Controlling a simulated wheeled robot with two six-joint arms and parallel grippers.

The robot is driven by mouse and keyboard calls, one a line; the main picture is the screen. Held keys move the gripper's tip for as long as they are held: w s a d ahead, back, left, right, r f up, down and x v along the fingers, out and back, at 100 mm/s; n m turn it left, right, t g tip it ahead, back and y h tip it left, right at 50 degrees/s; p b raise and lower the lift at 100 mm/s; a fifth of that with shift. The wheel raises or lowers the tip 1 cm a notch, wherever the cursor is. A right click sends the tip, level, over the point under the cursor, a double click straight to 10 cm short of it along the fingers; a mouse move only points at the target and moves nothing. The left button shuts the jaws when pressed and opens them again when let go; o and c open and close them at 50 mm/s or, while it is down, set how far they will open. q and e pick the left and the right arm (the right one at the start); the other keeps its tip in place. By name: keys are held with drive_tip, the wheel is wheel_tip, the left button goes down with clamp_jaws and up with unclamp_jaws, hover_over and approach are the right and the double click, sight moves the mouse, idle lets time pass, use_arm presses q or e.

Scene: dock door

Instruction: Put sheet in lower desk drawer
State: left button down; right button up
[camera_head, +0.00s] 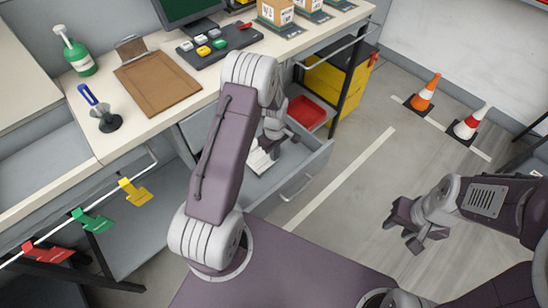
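A desk drawer (307,163) is pulled open below the desk top, with its handle on the front. White material that looks like the sheet (259,161) shows inside it, partly hidden by my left arm. My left gripper (266,143) is over the open drawer, close to the white material. My own arm hides much of this gripper, so its finger opening and any hold on the sheet are unclear. My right gripper (404,229) is over the floor at the right, open and empty, apart from the desk.
A red tray (307,112) is by the drawer's far end. The desk top (190,92) holds a brown clipboard (158,83), green bottle (79,54), button panel (218,45) and boxes (275,11). Traffic cones (425,93) stand on the floor. Coloured clips (92,220) hang on a rail.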

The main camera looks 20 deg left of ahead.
use_arm(q)
wheel_tip(320, 180, down, 2)
drive_tip(key=shift+f, duration=0.1)
drive_tip(key=shift+w+f, duration=0.15)
drive_tip(key=c, duration=1.7)
unclamp_jaws()
drive_tip(key=shift+f, duration=0.1)
